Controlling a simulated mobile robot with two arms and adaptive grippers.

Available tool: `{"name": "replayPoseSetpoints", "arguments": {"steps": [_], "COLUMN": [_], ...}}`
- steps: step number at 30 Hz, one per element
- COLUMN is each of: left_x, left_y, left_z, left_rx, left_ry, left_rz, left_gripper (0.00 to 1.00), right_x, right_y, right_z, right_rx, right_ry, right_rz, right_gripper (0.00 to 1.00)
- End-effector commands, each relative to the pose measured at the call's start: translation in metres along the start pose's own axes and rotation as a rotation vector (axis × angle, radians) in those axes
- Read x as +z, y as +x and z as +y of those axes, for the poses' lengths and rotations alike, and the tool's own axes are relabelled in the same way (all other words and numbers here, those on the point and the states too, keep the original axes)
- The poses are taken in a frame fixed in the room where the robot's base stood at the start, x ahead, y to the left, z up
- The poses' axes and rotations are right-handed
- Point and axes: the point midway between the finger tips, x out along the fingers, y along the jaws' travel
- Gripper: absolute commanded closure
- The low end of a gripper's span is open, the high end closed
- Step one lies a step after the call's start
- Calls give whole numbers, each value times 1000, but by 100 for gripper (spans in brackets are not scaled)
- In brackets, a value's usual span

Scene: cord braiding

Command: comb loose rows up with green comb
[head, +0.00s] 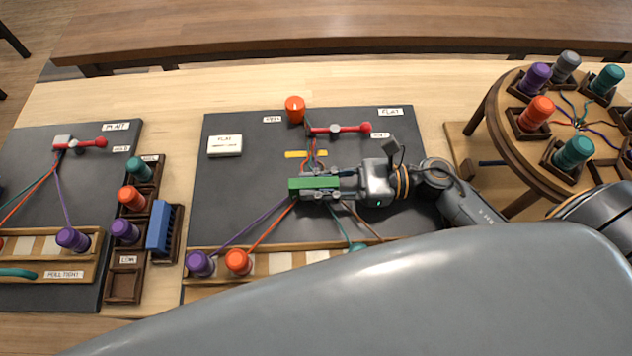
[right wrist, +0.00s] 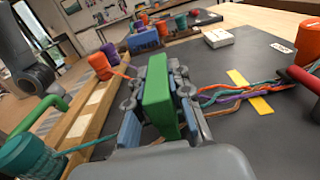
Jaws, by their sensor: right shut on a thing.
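My right gripper (head: 338,187) is shut on the green comb (head: 312,184) over the middle of the dark flat board (head: 235,185). The comb also shows in the right wrist view (right wrist: 160,95), upright between the fingers. The braided cords (right wrist: 222,94) run from the comb past a yellow strip (right wrist: 250,92) toward a red-handled clamp (head: 340,128). Below the comb, loose purple (head: 245,225), orange, teal and brown cords fan out to bobbins on the wooden rack. The comb hides where the cords meet. My left gripper is not in view.
A purple bobbin (head: 200,264) and an orange bobbin (head: 238,262) sit in the rack. An orange knob (head: 295,109) and a white box (head: 225,145) are on the board. A blue comb (head: 160,227) stands left. A round bobbin stand (head: 500,125) is at right.

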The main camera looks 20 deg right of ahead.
Motion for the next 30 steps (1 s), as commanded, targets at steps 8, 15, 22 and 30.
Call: {"name": "replayPoseSetpoints", "arguments": {"steps": [8,15,22,30], "left_x": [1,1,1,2], "left_y": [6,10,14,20], "left_z": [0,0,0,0], "left_rx": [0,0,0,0], "left_ry": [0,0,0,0], "left_rz": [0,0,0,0], "left_gripper": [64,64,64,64], "right_x": [-1,-1,-1,-1], "right_y": [0,0,0,0], "right_z": [-11,-19,-27,-37], "right_rx": [0,-1,-1,-1], "right_ry": [-1,-1,-2,-1], "right_rz": [1,1,0,0], "right_gripper": [100,100,100,100]}}
